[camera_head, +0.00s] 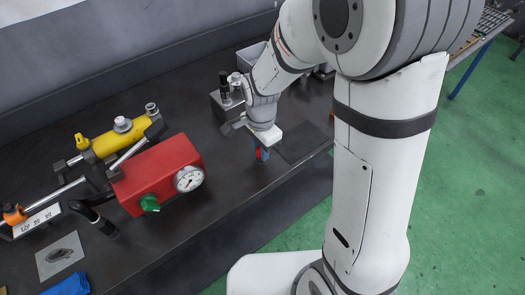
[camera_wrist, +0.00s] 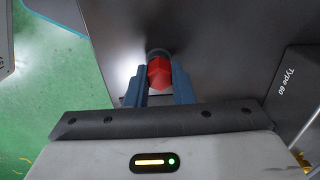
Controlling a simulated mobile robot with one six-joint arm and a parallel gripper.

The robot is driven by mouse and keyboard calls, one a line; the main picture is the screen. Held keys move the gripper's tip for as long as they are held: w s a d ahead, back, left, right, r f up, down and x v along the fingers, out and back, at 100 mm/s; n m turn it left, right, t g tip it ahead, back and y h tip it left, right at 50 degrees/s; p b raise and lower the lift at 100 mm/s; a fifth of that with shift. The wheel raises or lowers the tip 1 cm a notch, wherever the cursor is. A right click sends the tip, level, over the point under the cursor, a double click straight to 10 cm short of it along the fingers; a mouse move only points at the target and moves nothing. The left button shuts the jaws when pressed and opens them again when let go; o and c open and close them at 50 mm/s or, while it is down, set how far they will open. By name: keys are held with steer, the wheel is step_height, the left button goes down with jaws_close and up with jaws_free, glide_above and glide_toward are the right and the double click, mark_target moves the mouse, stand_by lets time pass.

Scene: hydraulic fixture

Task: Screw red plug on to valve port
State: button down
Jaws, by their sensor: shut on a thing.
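My gripper (camera_head: 262,153) points down over the dark bench top, to the right of the red box, near the bench's front edge. In the wrist view its blue fingers (camera_wrist: 160,66) are shut on a red plug (camera_wrist: 160,73) with a faceted head. A grey round part (camera_wrist: 158,53) shows just beyond the plug; I cannot tell whether it belongs to the plug. In the head view only a sliver of red shows between the fingers. The red box (camera_head: 157,172) carries a gauge (camera_head: 188,179) and a green knob (camera_head: 149,203). I cannot clearly make out the valve port.
A yellow cylinder (camera_head: 119,137) lies behind the red box. A black-handled lever (camera_head: 96,218) stands to its left. A grey block (camera_head: 226,106) is behind my gripper; a dark box marked "Type 60" (camera_wrist: 290,86) shows at right in the wrist view. Bench in front is clear.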

steer(key=shift+r, duration=0.1)
steer(key=shift+r+p, duration=1.85)
steer(key=shift+r, duration=0.6)
steer(key=c, duration=1.9)
jaws_free()
jaws_close()
